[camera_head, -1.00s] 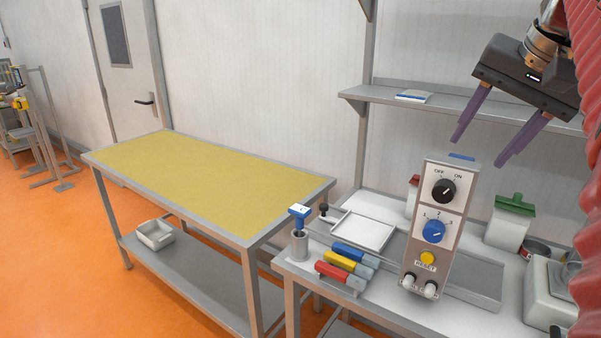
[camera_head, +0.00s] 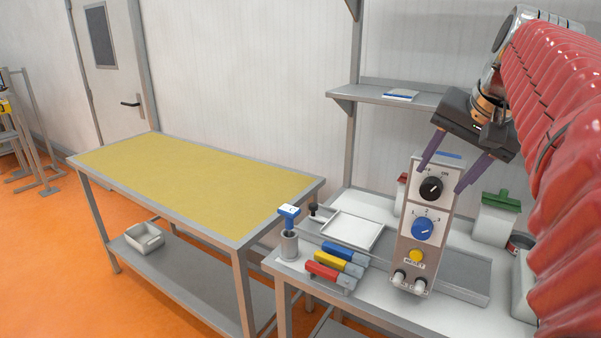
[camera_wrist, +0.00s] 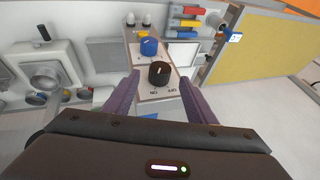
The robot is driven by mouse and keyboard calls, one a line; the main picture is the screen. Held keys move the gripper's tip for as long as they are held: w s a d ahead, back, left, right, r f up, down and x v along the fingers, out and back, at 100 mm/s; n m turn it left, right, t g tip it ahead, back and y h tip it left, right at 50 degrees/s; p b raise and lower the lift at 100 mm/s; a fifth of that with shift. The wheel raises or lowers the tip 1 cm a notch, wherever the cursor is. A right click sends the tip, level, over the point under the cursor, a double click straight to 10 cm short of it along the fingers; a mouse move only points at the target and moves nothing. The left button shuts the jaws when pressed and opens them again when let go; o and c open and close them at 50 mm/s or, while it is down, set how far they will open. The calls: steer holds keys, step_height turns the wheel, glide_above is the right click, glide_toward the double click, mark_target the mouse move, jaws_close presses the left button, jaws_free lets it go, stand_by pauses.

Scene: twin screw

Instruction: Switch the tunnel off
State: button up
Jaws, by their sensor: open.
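The control box (camera_head: 409,252) is an upright grey-white panel on the bench. Its black knob (camera_head: 431,189) sits near the top, under OFF and ON labels; its white mark appears to lean toward ON. The blue knob (camera_head: 423,229), marked 1, 2, 3, is below it, with the yellow reset button (camera_head: 416,256) lower still. My gripper (camera_head: 440,178) is open, its purple fingers at either side of the black knob. In the wrist view the black knob (camera_wrist: 159,73) lies between and beyond the fingertips (camera_wrist: 160,78); I cannot tell whether they touch it.
Blue, yellow and red handled items (camera_head: 333,265) lie left of the box, near a stamp in a metal cup (camera_head: 289,244). A white tray (camera_head: 352,231) is behind them. A green-topped container (camera_head: 494,220) stands at right. A shelf (camera_head: 350,93) runs above. The yellow-topped table (camera_head: 200,185) is clear.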

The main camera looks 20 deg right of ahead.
mark_target(423, 184)
steer(key=x, duration=0.5)
steer(key=shift+r, duration=0.1)
steer(key=shift+c, duration=0.5)
steer(key=shift+s, duration=0.1)
steer(key=c, duration=0.9)
steer(key=shift+c, duration=0.2)
steer(key=shift+a+g, duration=0.1)
steer(key=shift+g, duration=0.2)
steer(key=g+h, duration=0.2)
steer(key=w+n+g+h, duration=0.1)
steer(key=g, duration=0.1)
steer(key=shift+a+h, duration=0.3)
steer(key=shift+a, duration=0.05)
steer(key=g+h, duration=0.1)
steer(key=n+g+h, duration=0.1)
steer(key=g+h, duration=0.1)
steer(key=g, duration=0.1)
steer(key=shift+w+a+f, duration=0.25)
steer(key=shift+w, duration=0.1)
steer(key=shift+h, duration=0.3)
